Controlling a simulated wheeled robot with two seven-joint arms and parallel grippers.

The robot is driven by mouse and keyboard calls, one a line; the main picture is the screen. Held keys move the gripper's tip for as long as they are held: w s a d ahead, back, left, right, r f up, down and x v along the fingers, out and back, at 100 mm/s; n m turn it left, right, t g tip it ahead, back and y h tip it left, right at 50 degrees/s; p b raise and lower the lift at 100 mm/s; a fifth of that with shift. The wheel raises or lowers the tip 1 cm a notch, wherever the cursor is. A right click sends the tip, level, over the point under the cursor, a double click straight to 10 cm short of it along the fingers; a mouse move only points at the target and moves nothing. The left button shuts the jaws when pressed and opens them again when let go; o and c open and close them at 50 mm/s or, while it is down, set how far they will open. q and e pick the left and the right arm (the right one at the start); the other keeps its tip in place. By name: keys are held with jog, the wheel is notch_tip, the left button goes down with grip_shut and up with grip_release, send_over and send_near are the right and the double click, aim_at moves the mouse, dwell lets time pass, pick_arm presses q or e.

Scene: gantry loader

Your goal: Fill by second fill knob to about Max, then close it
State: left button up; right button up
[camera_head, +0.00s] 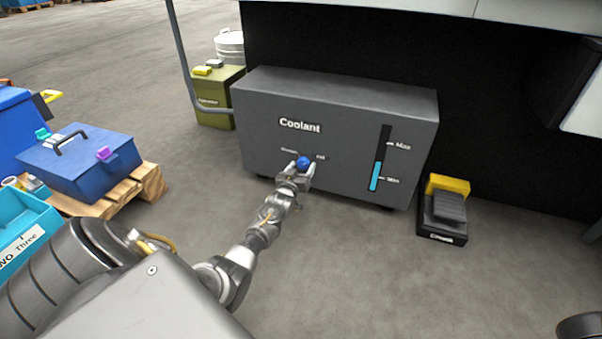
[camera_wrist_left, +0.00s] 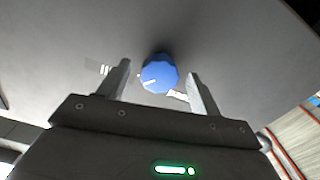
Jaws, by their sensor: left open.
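The grey coolant tank (camera_head: 340,135) stands ahead, with "Coolant" lettering on its front. A blue knob (camera_head: 303,163) sits low on its front face between two small labels. The level gauge (camera_head: 380,158) shows a light blue column reaching around the Min mark, well below Max. My left gripper (camera_head: 298,172) is open at the knob. In the left wrist view the blue knob (camera_wrist_left: 159,73) lies between the two spread fingers (camera_wrist_left: 158,85), with gaps on both sides. A white pointer line shows on the knob. My right gripper is not in view.
A black and yellow pedal (camera_head: 445,210) sits on the floor right of the tank. A blue toolbox (camera_head: 85,165) rests on a wooden pallet (camera_head: 148,185) at left, near a teal bin (camera_head: 25,235). An olive cabinet (camera_head: 215,100) stands behind left. The floor before the tank is clear.

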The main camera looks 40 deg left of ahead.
pick_arm(q)
jog(key=shift+c, duration=0.4)
jog(key=c, duration=0.9)
